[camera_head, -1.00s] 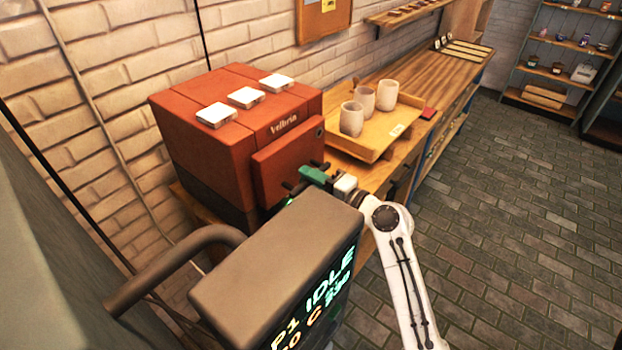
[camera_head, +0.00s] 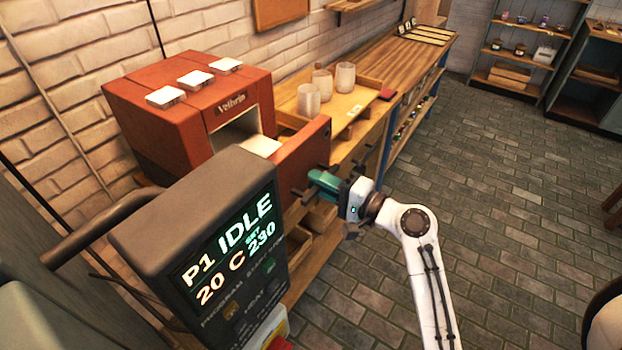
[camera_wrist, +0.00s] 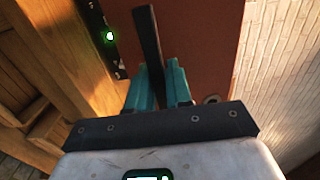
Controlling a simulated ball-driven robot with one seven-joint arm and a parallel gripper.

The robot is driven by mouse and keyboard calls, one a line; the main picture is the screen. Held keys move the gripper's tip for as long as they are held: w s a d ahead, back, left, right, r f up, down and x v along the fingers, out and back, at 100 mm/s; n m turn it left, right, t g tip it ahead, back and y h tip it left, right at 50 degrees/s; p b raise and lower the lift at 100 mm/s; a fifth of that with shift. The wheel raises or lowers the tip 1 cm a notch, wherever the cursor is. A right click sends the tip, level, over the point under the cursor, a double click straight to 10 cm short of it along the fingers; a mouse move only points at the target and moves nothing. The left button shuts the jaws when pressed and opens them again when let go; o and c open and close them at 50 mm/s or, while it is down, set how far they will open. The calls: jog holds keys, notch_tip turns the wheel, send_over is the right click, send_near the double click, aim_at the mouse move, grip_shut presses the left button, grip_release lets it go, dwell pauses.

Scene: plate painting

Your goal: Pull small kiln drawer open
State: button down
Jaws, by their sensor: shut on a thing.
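The fingertips are partly hidden by the handle.
A grey control panel (camera_head: 215,240) reading "P1 IDLE" stands in front of the kiln at the left. A wooden tray (camera_head: 350,105) with three pale cups stands right of the kiln. The tiled floor (camera_head: 480,180) to the right is clear.

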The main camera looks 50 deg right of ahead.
jog(key=shift+f, duration=0.1)
jog(key=c, duration=1.1)
grip_release()
jog(key=shift+s+d+b, duration=0.2)
jog(key=shift+s+b, duration=1.25)
jog(key=shift+s, duration=3.95)
